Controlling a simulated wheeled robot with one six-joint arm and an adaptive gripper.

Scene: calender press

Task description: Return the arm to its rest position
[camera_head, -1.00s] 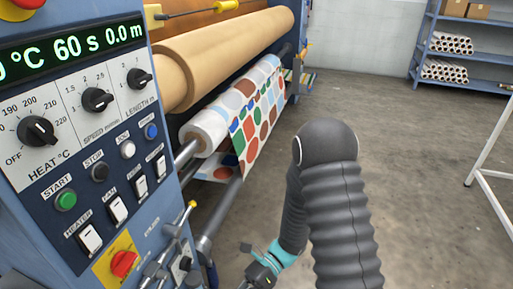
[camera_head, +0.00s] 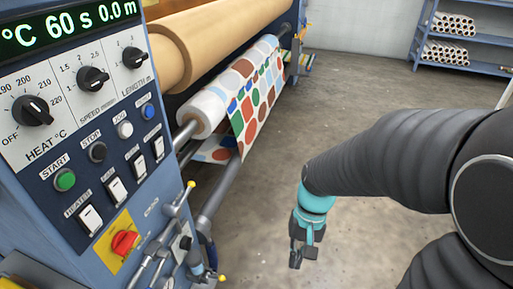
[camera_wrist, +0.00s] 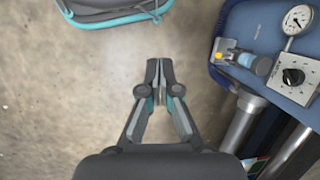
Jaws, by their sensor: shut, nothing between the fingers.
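My gripper (camera_head: 298,258) hangs from my arm over the bare floor, to the right of the press, pointing down. In the wrist view my gripper (camera_wrist: 160,68) has its fingertips together and nothing between them. My arm, in a dark ribbed sleeve, comes in from the right edge of the head view and bends down to the teal wrist. The gripper touches nothing that I can see.
The press's control panel (camera_head: 75,150) fills the left side. Patterned fabric (camera_head: 250,100) hangs on the rollers. A gauge (camera_wrist: 298,18) and dial show at right in the wrist view. Shelves (camera_head: 468,35) stand at the back. Open floor (camera_head: 350,245) lies right of the press.

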